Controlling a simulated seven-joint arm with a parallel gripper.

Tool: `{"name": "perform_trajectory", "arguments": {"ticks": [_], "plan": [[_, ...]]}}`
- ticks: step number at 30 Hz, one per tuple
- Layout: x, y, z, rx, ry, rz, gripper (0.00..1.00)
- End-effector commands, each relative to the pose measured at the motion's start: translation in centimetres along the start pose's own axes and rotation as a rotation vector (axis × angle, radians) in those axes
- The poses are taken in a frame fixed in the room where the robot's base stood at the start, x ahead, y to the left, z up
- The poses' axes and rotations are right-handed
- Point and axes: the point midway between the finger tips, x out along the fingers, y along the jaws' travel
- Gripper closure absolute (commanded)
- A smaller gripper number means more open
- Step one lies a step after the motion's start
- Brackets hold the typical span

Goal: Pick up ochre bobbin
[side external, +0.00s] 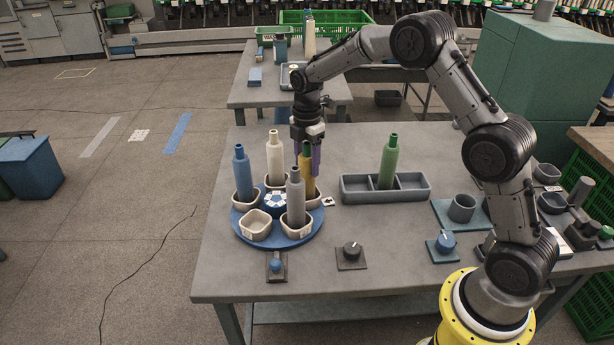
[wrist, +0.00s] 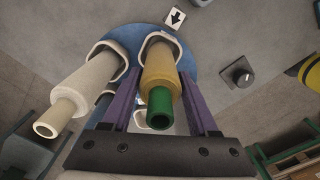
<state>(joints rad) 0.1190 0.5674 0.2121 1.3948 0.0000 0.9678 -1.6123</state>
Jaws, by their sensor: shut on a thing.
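The ochre bobbin (side external: 307,184) has a green neck and stands in a pale cup on the right side of the blue round plate (side external: 241,236). In the wrist view the ochre bobbin (wrist: 159,68) lies between my purple fingers, its green end toward the camera. My gripper (side external: 308,165) points down over the bobbin and is shut on it; the fingers (wrist: 160,84) flank its body. The bobbin's lower end appears within its cup (wrist: 160,38). The grey bobbin partly hides it in the side view.
Close by on the plate stand a cream bobbin (side external: 274,160), a grey bobbin (side external: 296,198) and a blue bobbin (side external: 242,175). One front cup (side external: 255,223) is empty. A grey tray (side external: 356,196) to the right holds a green bobbin (side external: 388,165). Knobs (side external: 351,251) line the front.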

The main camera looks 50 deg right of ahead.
Motion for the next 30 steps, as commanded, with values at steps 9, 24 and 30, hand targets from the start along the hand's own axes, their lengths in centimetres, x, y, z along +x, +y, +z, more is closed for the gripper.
{"name": "perform_trajectory", "arguments": {"ticks": [9,24,30], "plan": [[-0.1,0.1,0.0,0.0,0.0,0.002,0.9],[-4.9,-1.2,-0.1,0.0,0.0,0.006,0.9],[-9.3,-5.0,-0.2,0.0,0.0,0.007,0.9]]}}
